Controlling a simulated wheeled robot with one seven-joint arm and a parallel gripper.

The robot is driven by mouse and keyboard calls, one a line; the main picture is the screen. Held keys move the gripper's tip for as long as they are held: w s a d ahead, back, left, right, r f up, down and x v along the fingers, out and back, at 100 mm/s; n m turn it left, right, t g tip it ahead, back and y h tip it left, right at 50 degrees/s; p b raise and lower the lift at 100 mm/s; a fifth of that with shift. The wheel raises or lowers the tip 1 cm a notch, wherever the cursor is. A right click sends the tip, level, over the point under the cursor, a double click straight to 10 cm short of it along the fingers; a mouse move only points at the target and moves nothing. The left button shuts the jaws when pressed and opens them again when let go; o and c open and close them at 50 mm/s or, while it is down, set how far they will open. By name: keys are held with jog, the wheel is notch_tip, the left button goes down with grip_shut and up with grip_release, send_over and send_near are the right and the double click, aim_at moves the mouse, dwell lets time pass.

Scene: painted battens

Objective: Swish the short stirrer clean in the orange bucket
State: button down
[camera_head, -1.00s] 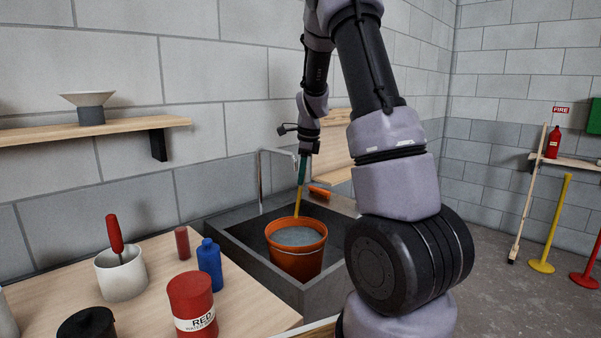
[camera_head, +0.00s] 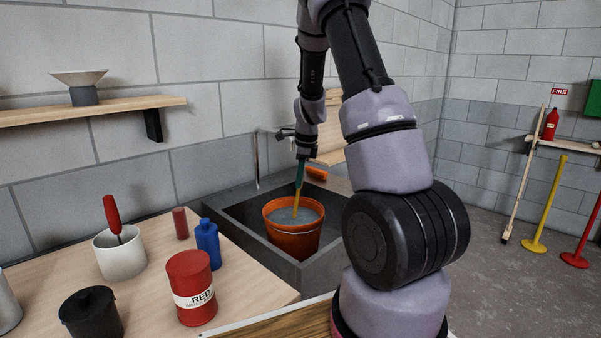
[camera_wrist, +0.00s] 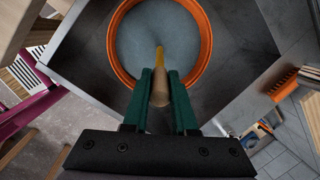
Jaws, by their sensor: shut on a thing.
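My gripper (camera_head: 300,183) points down over the sink. Its green fingers are shut on the short stirrer (camera_head: 296,205), which has a pale wooden handle and a yellow lower part. In the wrist view the stirrer (camera_wrist: 160,88) sits between the fingers (camera_wrist: 161,80), its yellow end over the grey liquid. The orange bucket (camera_head: 292,241) stands in the grey sink and also shows in the wrist view (camera_wrist: 207,42). The stirrer's lower end is inside the bucket's rim and seems to meet the liquid; its very tip is hard to make out.
An orange brush (camera_head: 316,174) lies beyond the bucket. On the bench at left stand a red paint can (camera_head: 191,285), a blue bottle (camera_head: 207,245) and a white pot (camera_head: 122,257) holding a red-handled tool.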

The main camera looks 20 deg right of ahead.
jog(key=shift+w+a+f, duration=0.1)
jog(key=shift+w+f, duration=0.1)
jog(key=shift+f, duration=0.85)
jog(key=shift+w+a+f, duration=0.1)
jog(key=shift+w+f, duration=0.1)
jog(key=shift+f, duration=0.85)
jog(key=shift+w, duration=0.1)
